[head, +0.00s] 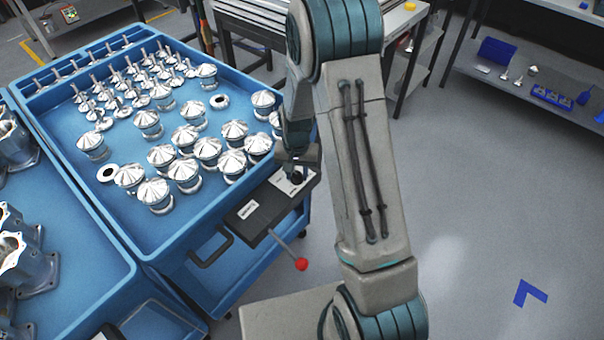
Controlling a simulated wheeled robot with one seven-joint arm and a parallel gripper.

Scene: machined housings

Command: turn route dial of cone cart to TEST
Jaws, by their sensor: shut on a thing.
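The cone cart (175,237) is a blue cart at the left, its tray holding many shiny metal cones. A dark control box (246,228) is fixed to its near right corner. A pale plate (284,184) lies on the box's right end, with the dark route dial (297,178) on it. The dial's markings are too small to read, so its setting cannot be told. My gripper (297,172) is over the plate, shut on the dial from above. My arm hides part of the gripper and the cart's right edge.
A lever with a red knob (302,264) sticks out from the box's front. A black handle (211,250) is on the cart's near side. Another blue cart (75,270) with metal housings adjoins at left. Open grey floor lies at right, before a shelf (545,100).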

